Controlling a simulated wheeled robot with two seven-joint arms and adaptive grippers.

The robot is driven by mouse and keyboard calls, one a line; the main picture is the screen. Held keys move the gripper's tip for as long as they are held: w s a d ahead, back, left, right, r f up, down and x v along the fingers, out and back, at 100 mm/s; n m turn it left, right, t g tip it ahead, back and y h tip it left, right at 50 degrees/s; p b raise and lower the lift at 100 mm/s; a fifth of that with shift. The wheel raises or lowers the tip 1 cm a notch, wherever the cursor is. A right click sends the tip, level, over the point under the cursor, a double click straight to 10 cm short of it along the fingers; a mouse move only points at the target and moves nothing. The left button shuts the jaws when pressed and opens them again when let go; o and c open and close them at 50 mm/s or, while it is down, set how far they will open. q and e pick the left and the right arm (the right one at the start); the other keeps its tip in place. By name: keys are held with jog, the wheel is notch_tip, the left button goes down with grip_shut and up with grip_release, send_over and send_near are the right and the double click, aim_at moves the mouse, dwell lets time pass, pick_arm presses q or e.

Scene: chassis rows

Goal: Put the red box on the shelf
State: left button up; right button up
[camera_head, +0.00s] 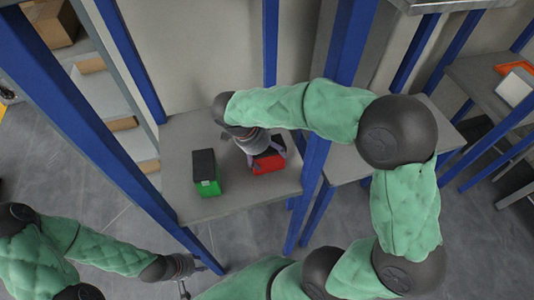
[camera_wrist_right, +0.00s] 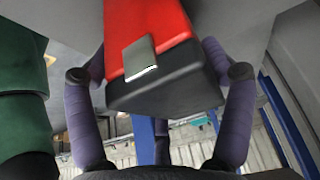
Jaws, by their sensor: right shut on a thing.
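The red box (camera_head: 270,163) has a black top and is at the right part of the grey shelf (camera_head: 235,207) between blue posts. I cannot tell whether it rests on the shelf or is just above it. My right gripper (camera_head: 264,151) reaches over it from above and is shut on it. In the right wrist view, the purple fingers sit on both sides of the red box (camera_wrist_right: 160,22), whose black end and metal latch face the camera. My left gripper (camera_head: 184,285) is low at the left, away from the shelf, its jaws too small to read.
A green box with a black top (camera_head: 206,178) stands on the same shelf, left of the red box. Blue posts (camera_head: 325,130) frame the shelf closely. A rack with cardboard boxes (camera_head: 57,22) is at the left. Another grey table (camera_head: 350,165) lies to the right.

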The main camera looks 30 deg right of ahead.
jog(key=shift+f, duration=0.1)
jog(key=o, duration=1.4)
jog(key=shift+r, duration=0.35)
jog(key=p+v, duration=0.2)
jog(key=v, duration=0.9)
jog(key=shift+a+r, duration=0.3)
